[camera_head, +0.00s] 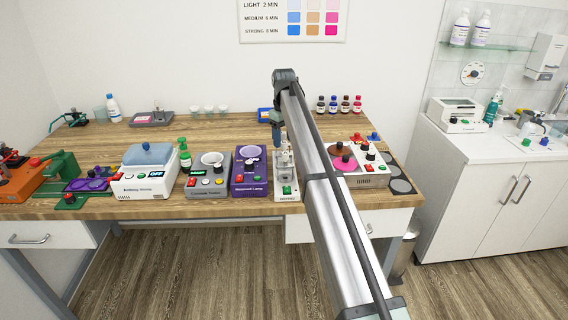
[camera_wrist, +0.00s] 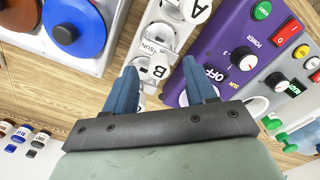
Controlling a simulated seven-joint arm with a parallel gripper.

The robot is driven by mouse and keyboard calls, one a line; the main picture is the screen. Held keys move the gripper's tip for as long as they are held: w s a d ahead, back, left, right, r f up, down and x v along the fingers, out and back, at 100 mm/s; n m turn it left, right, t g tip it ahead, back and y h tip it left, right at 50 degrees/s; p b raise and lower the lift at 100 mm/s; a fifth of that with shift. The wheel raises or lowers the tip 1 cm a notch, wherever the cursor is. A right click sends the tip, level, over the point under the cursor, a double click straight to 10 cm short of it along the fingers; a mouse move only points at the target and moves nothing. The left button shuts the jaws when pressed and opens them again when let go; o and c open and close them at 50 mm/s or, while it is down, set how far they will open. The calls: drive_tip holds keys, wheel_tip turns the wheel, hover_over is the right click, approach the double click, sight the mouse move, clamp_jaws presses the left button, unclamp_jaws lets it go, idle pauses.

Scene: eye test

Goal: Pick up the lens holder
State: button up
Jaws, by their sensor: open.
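No part is labelled as the lens holder; the likeliest is the narrow white unit (camera_head: 287,186) at the front of the bench, right of the purple device. In the wrist view the white unit (camera_wrist: 157,38) carries round plates marked A and B, with a SUN label between them. My gripper (camera_wrist: 162,86) is open, its two blue fingers apart, with part of the white unit and its B plate showing between them. In the head view my gripper (camera_head: 277,135) hangs over the back of this unit. I cannot tell whether the fingers touch anything.
The purple device (camera_head: 250,170) stands close on the left. A white device with round discs (camera_head: 371,176) stands close on the right, partly behind my arm. Small bottles (camera_head: 333,104) line the back. Bare wood (camera_head: 232,125) shows behind the devices.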

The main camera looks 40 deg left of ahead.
drive_tip(key=shift+f, duration=1.45)
drive_tip(key=shift+c, duration=0.4)
clamp_jaws()
